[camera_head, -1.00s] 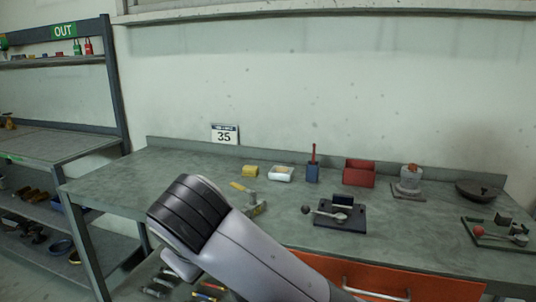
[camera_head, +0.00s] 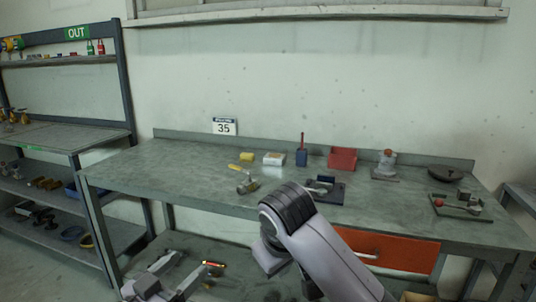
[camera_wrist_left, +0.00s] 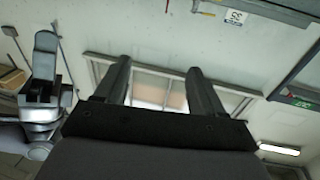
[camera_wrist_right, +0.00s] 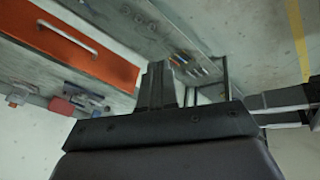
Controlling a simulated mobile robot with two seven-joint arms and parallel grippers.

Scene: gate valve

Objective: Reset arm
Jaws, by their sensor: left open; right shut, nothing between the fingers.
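My left gripper (camera_head: 190,264) is low at the left of the head view, in front of the workbench's lower shelf. Its two fingers stand apart, and nothing is between them. The left wrist view shows the same open gripper (camera_wrist_left: 157,70) with wall and window behind the gap. My right gripper (camera_wrist_right: 160,70) shows in the right wrist view with its fingers together and empty; I cannot pick it out in the head view. A grey arm link of mine with a black ribbed joint crosses in front of the bench and hides part of its front edge.
An orange drawer (camera_head: 390,252) is below. A shelf rack (camera_head: 75,135) stands left. The bench's left top is clear.

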